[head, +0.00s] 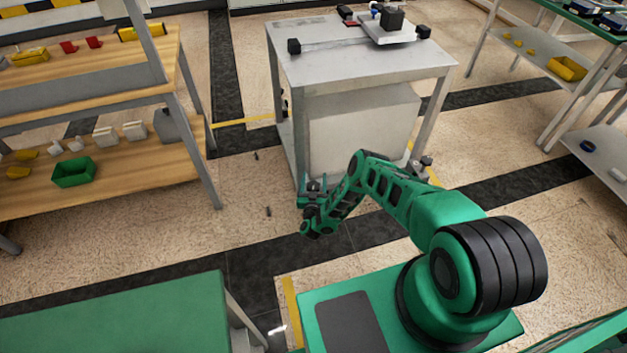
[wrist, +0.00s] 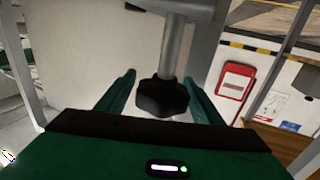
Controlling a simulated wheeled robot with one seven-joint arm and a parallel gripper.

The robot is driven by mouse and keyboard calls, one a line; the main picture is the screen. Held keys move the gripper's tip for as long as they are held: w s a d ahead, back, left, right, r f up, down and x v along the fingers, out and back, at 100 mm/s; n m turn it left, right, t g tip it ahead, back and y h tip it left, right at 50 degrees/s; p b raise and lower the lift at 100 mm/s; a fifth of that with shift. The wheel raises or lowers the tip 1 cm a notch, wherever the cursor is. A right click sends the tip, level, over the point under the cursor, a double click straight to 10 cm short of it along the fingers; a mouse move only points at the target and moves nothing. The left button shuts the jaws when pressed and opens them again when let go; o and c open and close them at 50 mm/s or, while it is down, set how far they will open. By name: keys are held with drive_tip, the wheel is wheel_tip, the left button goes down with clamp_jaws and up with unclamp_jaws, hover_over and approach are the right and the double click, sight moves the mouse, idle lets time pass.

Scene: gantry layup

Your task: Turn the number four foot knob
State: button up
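A black lobed foot knob (wrist: 162,97) sits at the lower end of a grey leg post (wrist: 173,48) in the wrist view. My gripper (wrist: 160,77) has its two green fingers spread, one on each side of the knob. The left finger looks apart from it; I cannot tell whether the right one touches. In the head view my gripper (head: 313,189) is low at the near left leg of the grey gantry table (head: 365,62), and hides that foot. No number shows on the knob.
A large pale box (head: 362,128) fills the space under the table. A wooden shelf unit (head: 95,182) with a green bin (head: 73,172) stands left, a rack (head: 562,70) right. Small dark pieces (head: 268,211) lie on the floor. Open floor lies between the shelf and table.

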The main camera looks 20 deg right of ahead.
drive_tip(key=v, duration=1)
drive_tip(key=shift+s+a, duration=0.2)
drive_tip(key=shift+s, duration=0.1)
